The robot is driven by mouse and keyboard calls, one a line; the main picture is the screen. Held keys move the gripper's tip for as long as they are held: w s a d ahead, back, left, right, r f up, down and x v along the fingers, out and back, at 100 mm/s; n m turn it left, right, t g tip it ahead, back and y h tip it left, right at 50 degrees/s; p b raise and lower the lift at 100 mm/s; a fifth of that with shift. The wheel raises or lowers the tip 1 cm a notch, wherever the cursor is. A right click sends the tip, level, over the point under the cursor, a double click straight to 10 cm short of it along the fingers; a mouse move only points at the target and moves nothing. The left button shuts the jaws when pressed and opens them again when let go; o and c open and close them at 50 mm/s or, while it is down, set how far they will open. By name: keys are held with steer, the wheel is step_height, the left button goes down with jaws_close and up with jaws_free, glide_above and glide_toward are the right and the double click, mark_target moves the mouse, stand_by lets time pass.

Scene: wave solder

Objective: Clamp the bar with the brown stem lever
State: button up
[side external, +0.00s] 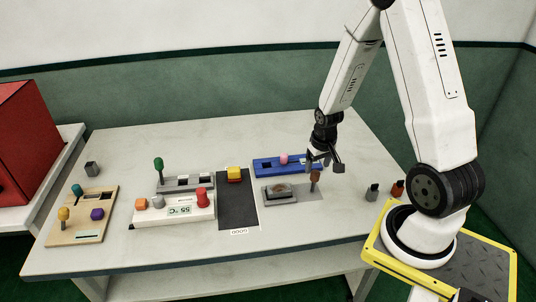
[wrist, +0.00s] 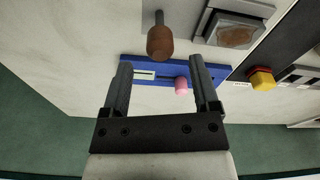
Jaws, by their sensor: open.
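The brown stem lever (side external: 315,177) stands upright on a grey plate, at the right of a small metal fixture (side external: 279,192). In the wrist view the lever's brown grip (wrist: 160,42) shows just beyond the fingertips, a little above the middle. A brownish piece (wrist: 237,33) lies inside the fixture's raised frame; I cannot tell whether it is the bar. My gripper (side external: 325,160) is just above and behind the lever, apart from it. In the wrist view its two fingers (wrist: 160,68) are spread wide with nothing held between them.
A blue block (side external: 262,166) with a pink knob (side external: 284,159) lies behind the fixture, near my gripper. A dark mat with a yellow block (side external: 234,173) is to the left. A temperature unit (side external: 179,211) and a wooden board (side external: 82,222) stand farther left.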

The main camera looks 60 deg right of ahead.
steer(key=shift+s+a+r, duration=0.1)
steer(key=shift+r, duration=0.45)
steer(key=shift+w, duration=0.2)
steer(key=c, duration=0.9)
steer(key=shift+w+d+r, duration=0.15)
steer(key=shift+w+d, duration=0.15)
jaws_close()
steer(key=w+d+r+g+y, duration=0.1)
steer(key=w+d+r+g, duration=0.1)
steer(key=w+d+r, duration=0.2)
steer(key=w+r, duration=0.1)
steer(key=w, duration=0.2)
steer(key=shift+w+r+g+y, duration=0.3)
steer(key=shift+w+g, duration=0.05)
steer(key=shift+g, duration=0.05)
